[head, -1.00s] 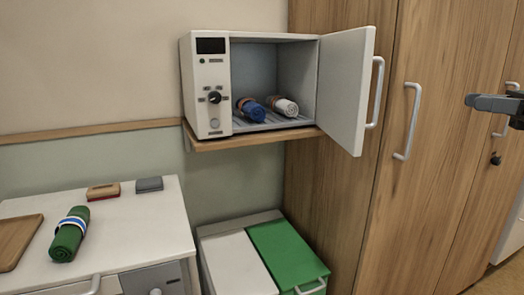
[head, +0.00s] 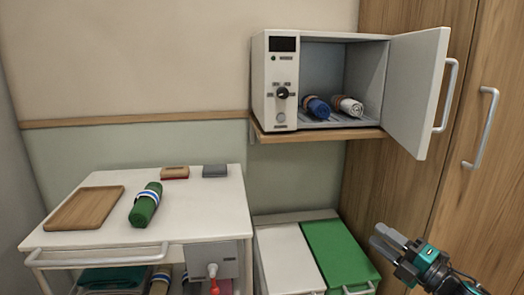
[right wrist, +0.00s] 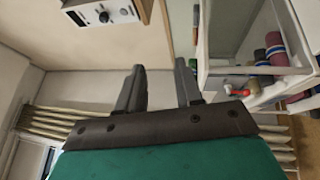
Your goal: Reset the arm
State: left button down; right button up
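My right gripper (head: 384,238) is in the lower right of the head view, in front of the green-lidded bin. In the right wrist view its two fingers (right wrist: 160,84) stand apart with nothing between them, so it is open and empty. My left gripper is not in view. The task names no object.
A white cabinet (head: 282,100) on a wooden shelf has its door (head: 418,90) swung open; a blue roll (head: 316,107) and a white roll (head: 348,106) lie inside. A cart (head: 100,236) bears a wooden tray (head: 84,208) and green roll (head: 145,204). Bins (head: 335,255) stand below the shelf.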

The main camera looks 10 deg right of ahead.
jog(key=s+a+f+m+g+h, duration=0.3)
jog(key=s+a+f+m+h, duration=0.1)
jog(key=s+a+f+m, duration=0.4)
jog(key=s+a+f+m+g+h, duration=0.3)
jog(key=s+a+f+m, duration=0.6)
jog(key=s+f+m, duration=0.4)
jog(key=s+m+h, duration=0.1)
jog(key=s, duration=0.1)
jog(key=shift+s+a+f+g, duration=0.15)
jog(key=shift+s+f+g, duration=0.1)
jog(key=shift+s+g, duration=0.1)
